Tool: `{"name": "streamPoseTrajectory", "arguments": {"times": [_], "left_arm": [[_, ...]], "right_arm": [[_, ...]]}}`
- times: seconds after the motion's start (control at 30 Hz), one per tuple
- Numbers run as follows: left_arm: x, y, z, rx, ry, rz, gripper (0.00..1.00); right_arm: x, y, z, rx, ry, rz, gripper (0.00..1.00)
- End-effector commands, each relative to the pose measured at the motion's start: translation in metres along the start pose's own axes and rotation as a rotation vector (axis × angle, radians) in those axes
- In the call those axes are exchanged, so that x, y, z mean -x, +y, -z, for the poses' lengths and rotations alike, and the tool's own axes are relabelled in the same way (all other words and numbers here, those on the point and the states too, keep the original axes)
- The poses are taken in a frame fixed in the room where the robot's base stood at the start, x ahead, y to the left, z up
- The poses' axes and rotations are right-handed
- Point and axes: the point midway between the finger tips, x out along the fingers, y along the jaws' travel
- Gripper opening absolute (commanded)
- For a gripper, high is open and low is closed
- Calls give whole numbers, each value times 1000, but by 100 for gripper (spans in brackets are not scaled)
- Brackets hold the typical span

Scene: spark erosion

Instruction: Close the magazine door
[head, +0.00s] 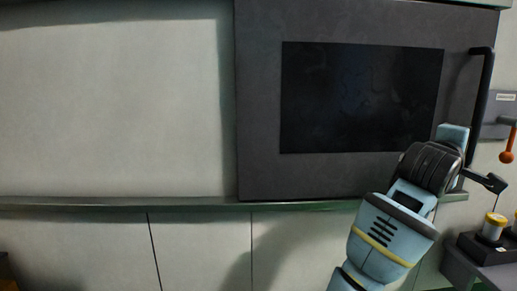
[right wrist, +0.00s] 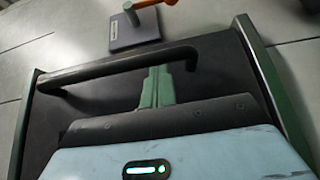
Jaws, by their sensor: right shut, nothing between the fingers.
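The magazine door (head: 258,120) is a dark grey panel with a black window (head: 362,98). It looks flat in its opening, but I cannot tell whether it is fully seated. Its black bar handle (head: 482,100) stands upright along the right edge and also crosses the right wrist view (right wrist: 120,68). My right gripper (right wrist: 157,88) is shut and empty, with its green fingers at the handle bar. I cannot tell whether they touch it. In the head view my right arm covers the door's lower right corner and hides the fingertips. My left gripper is not in view.
An orange-ended lever (head: 507,155) on a grey plate (head: 497,118) sits right of the handle. Yellow-topped cylinders (head: 494,228) stand on a dark block (head: 487,250) at lower right. A green ledge (head: 120,203) runs below the door. The pale wall at left is clear.

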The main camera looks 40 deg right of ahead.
Motion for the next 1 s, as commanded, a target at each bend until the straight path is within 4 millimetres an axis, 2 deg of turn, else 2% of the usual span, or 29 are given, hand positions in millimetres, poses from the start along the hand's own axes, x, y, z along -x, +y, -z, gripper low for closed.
{"name": "streamPoseTrajectory", "arguments": {"times": [0.73,1.0], "left_arm": [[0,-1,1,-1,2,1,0],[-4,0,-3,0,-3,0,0]], "right_arm": [[-3,4,-5,-3,-11,-10,0],[7,2,6,-2,-8,-8,0]]}}
